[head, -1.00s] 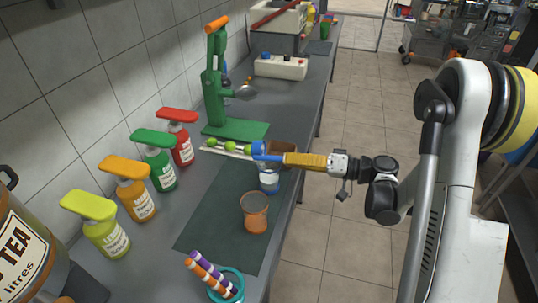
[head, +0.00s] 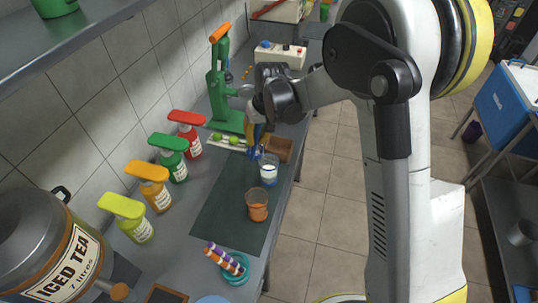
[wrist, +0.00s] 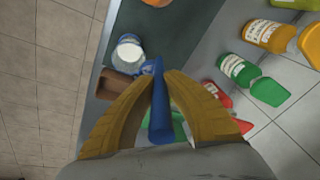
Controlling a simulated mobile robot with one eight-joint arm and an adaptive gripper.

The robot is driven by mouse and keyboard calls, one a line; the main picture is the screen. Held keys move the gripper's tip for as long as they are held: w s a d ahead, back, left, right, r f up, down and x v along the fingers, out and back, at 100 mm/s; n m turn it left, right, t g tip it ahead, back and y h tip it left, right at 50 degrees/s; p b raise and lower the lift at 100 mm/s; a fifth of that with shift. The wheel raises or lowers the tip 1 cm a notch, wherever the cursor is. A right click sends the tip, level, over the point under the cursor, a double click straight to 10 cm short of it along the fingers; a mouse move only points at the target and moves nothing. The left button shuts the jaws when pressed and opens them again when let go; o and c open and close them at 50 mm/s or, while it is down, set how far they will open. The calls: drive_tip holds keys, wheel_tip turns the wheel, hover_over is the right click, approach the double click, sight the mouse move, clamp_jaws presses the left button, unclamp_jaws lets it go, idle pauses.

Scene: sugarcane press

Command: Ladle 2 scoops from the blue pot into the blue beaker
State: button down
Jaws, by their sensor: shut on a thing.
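My gripper (wrist: 160,88) is shut on the blue ladle (wrist: 160,115), its yellow fingers on either side of the blue handle. In the head view my gripper (head: 259,130) points down and the ladle's blue lower end (head: 255,153) is beside the blue beaker (head: 268,172). I cannot tell whether they touch. The beaker is clear with a blue band and whitish contents; it also shows in the wrist view (wrist: 128,52). An orange beaker (head: 257,206) stands nearer on the dark mat (head: 218,205). No blue pot is clearly visible; the ladle's bowl is largely hidden.
A brown open box (head: 284,150) stands just behind the beaker. A green press (head: 222,90) is at the back, an iced tea urn (head: 50,250) at front left. A teal holder with striped sticks (head: 232,265) stands in front.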

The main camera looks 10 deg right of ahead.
drive_tip(key=shift+w+a+f+g+h, duration=0.15)
drive_tip(key=shift+w+a+g+h, duration=0.1)
drive_tip(key=shift+a+h, duration=0.25)
drive_tip(key=shift+w+a+f+g+h, duration=0.15)
drive_tip(key=shift+w+a+h, duration=0.05)
drive_tip(key=shift+a+h, duration=0.3)
drive_tip(key=shift+s+d+r, duration=0.15)
drive_tip(key=shift+d+r, duration=0.05)
drive_tip(key=shift+d, duration=0.15)
drive_tip(key=shift+a+r, duration=0.15)
drive_tip(key=shift+r, duration=0.4)
drive_tip(key=shift+r+p, duration=0.55)
drive_tip(key=shift+r, duration=0.35)
drive_tip(key=shift+f, duration=0.1)
